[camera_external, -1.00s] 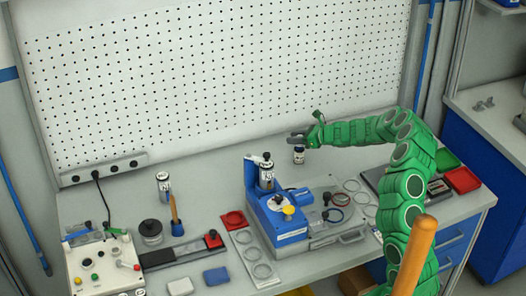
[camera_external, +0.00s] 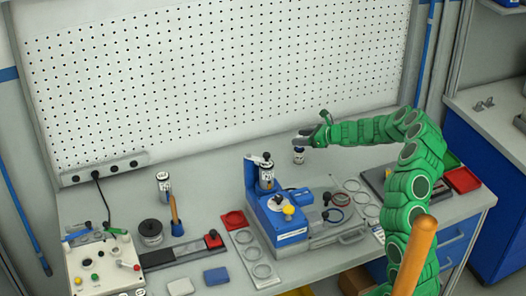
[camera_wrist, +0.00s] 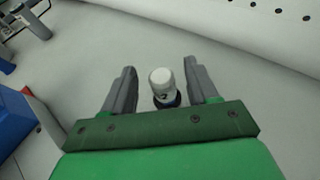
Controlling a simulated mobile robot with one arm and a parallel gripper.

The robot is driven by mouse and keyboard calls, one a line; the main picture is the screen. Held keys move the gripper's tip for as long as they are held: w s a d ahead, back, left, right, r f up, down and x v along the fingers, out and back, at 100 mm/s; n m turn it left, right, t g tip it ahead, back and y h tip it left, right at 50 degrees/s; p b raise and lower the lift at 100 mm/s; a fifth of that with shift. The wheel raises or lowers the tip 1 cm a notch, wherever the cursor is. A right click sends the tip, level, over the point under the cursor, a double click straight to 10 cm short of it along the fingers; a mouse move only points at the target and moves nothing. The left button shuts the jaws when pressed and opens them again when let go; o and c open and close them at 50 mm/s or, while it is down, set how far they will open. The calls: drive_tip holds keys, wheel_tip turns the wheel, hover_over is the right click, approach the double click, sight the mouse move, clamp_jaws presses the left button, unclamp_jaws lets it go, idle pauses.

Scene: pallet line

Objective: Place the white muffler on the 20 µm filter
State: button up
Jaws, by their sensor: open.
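A small white-topped cylinder with a dark lower part, which looks like the white muffler (camera_external: 298,157), stands on the bench near the pegboard. In the wrist view this white muffler (camera_wrist: 163,82) shows between the two grey fingers, with space on both sides. My gripper (camera_external: 304,139) is open just above it in the outside view; the wrist view shows my gripper (camera_wrist: 160,82) around it without clear contact. One labelled canister (camera_external: 164,187) stands on the bench at left. Another labelled canister (camera_external: 266,178) is at the blue device. Their labels are too small to read, so I cannot tell which is 20 µm.
The blue device (camera_external: 285,228) stands mid-bench, with ring trays (camera_external: 255,262) beside it. A control box (camera_external: 103,267) is at left. Red bins (camera_external: 463,180) are at right. The pegboard (camera_external: 220,80) rises behind; bench around the muffler is clear.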

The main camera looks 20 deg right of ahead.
drive_tip(key=v, duration=0.9)
